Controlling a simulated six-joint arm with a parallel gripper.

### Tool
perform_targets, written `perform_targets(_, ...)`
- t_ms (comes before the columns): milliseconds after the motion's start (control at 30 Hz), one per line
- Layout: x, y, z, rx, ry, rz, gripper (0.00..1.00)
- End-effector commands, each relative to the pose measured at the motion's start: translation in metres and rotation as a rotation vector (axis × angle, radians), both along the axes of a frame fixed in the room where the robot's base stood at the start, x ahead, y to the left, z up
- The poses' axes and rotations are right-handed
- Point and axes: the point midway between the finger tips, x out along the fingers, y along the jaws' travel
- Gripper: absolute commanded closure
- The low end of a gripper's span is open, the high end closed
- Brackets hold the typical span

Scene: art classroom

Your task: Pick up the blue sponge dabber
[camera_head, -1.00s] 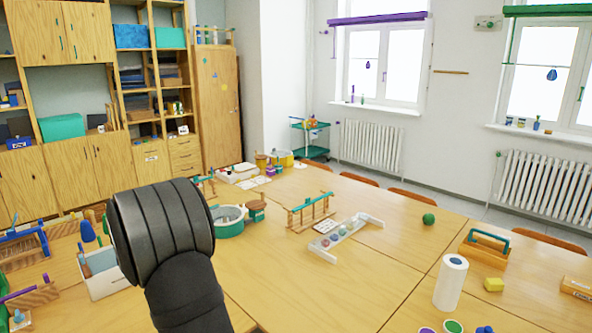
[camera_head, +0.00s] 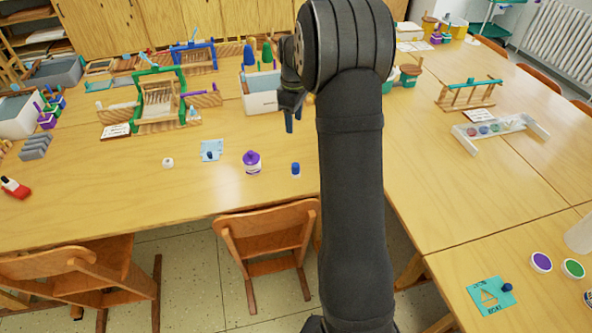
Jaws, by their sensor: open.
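Several small blue things could be the blue sponge dabber, and I cannot tell for certain which it is. One is a small upright blue piece (camera_head: 295,169) with a pale base, near the front edge of the left table. Another small dark blue piece (camera_head: 210,154) rests on a light blue card. A third dark blue piece (camera_head: 507,287) is at the edge of a teal card on the right table. My gripper (camera_head: 290,124) hangs pointing down above the left table, open and empty, behind the upright blue piece in the picture. My arm hides part of the table.
A purple-topped bottle (camera_head: 252,162) stands left of the upright blue piece. A white crate (camera_head: 262,102) with coloured cones is behind my gripper. A green loom (camera_head: 158,104) stands further left. A wooden chair (camera_head: 268,236) is at the front edge. Bare tabletop lies around the small pieces.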

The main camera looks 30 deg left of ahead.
Motion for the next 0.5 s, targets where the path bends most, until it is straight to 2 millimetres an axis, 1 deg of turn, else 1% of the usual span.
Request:
perform_targets(100,-0.001,0.001,-0.012,-0.002,0.002,-0.19,0.48)
perform_targets(200,-0.002,0.001,-0.019,-0.002,0.003,-0.312,0.48)
perform_targets(367,-0.002,0.001,-0.025,-0.001,0.002,-0.409,0.48)
perform_targets(467,-0.003,0.001,-0.036,-0.002,0.003,-0.421,0.48)
perform_targets(500,-0.003,0.001,-0.042,-0.003,0.004,-0.422,0.48)
